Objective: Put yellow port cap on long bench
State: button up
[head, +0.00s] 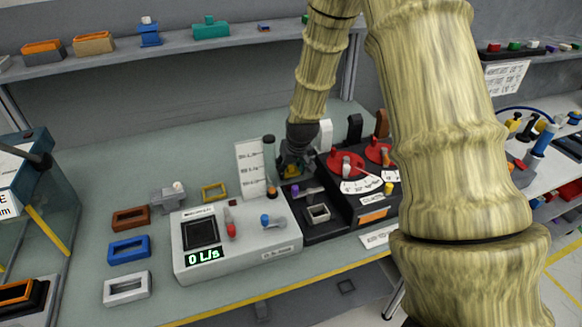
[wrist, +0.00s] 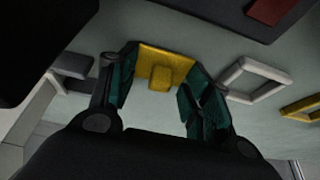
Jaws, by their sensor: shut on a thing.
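The yellow port cap (wrist: 165,62) is a flat square with a raised block in its middle. It sits between the teal fingers of my gripper (wrist: 160,82) in the wrist view, and my gripper is shut on it. In the head view my gripper (head: 293,167) is over the back of the bench, beside the black module, with a bit of the yellow cap (head: 291,171) showing. The long bench (head: 105,170) is a grey-green top with a yellow front edge. Whether the cap touches a surface is hard to tell.
A white meter box (head: 265,251) reading 0 L/s stands at the front. A black module with red dials (head: 346,163) is on the right. The bench's back left is clear.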

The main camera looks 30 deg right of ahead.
jog(key=shift+s+f, duration=0.2)
jog(key=shift+f, duration=0.1)
jog(key=shift+s+a+f, duration=0.1)
jog(key=shift+f, duration=0.05)
jog(key=o, duration=0.8)
jog(key=shift+f, duration=0.4)
jog(key=shift+r, duration=0.25)
jog(key=shift+w+r, duration=0.1)
jog(key=shift+w, duration=0.1)
jog(key=shift+w+r, duration=0.1)
jog(key=shift+r, duration=0.6)
jog(key=shift+b+v, duration=0.75)
jog(key=shift+v, duration=5.2)
